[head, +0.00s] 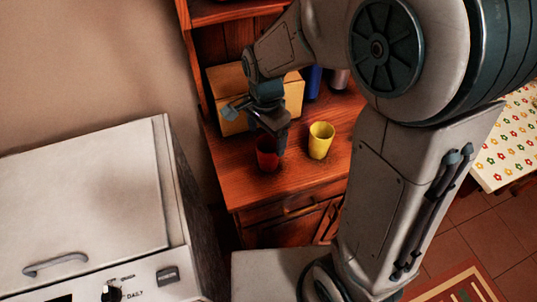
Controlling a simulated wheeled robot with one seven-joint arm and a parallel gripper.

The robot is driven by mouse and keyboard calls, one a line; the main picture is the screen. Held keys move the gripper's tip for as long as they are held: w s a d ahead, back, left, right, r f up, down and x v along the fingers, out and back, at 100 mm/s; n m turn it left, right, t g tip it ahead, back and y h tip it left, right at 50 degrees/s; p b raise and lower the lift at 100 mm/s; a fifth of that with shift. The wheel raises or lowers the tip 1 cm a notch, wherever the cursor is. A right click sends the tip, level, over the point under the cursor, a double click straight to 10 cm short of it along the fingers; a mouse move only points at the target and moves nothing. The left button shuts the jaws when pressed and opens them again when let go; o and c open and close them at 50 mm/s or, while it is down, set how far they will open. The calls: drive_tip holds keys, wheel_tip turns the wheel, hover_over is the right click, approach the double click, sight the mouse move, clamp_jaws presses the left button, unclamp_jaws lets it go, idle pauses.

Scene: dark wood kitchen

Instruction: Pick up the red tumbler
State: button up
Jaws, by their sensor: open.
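The red tumbler (267,158) stands upright on the wooden cabinet top, near its front left part. My gripper (276,133) is open and sits right at the tumbler, reaching down over its rim from above and behind. The fingers partly cover the tumbler's upper right side. I cannot tell whether a finger is inside the cup or touching it.
A yellow tumbler (320,140) stands close to the right of the red one. A cardboard box (227,85), a blue item (313,82) and a metallic item (340,79) are behind. A white appliance (85,205) is at left. The cabinet top (305,178) is clear in front.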

sight(268, 150)
drive_tip(key=shift+w+d+f+p, duration=0.1)
drive_tip(key=shift+w+f, duration=0.05)
drive_tip(key=shift+f, duration=1.15)
drive_tip(key=shift+w+d+f+p, duration=0.1)
drive_tip(key=shift+w+f+p, duration=0.1)
drive_tip(key=shift+f, duration=1.1)
drive_tip(key=shift+w+d+f+p, duration=0.1)
drive_tip(key=shift+w+f, duration=0.05)
drive_tip(key=shift+f, duration=1.15)
drive_tip(key=c, duration=1.1)
